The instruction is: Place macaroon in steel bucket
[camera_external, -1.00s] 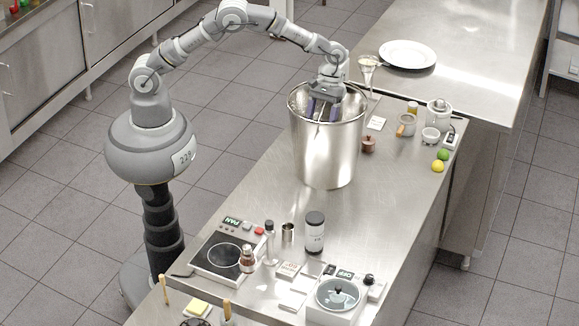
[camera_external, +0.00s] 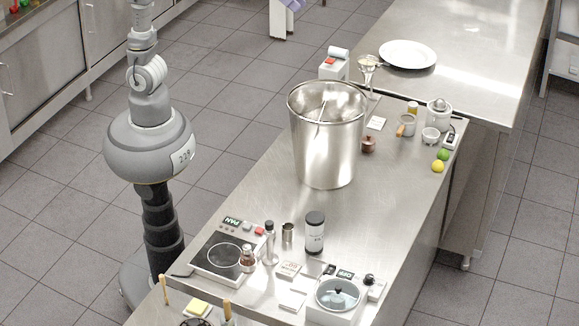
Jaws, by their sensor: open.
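The steel bucket (camera_external: 328,150) stands upright on the steel counter, tall and shiny with a wide open rim. A thin pale streak shows inside it near the rim, perhaps a handle or a reflection. Its floor is hidden by the front wall.
A white plate (camera_external: 407,54) lies behind. The counter's middle is mostly bare.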

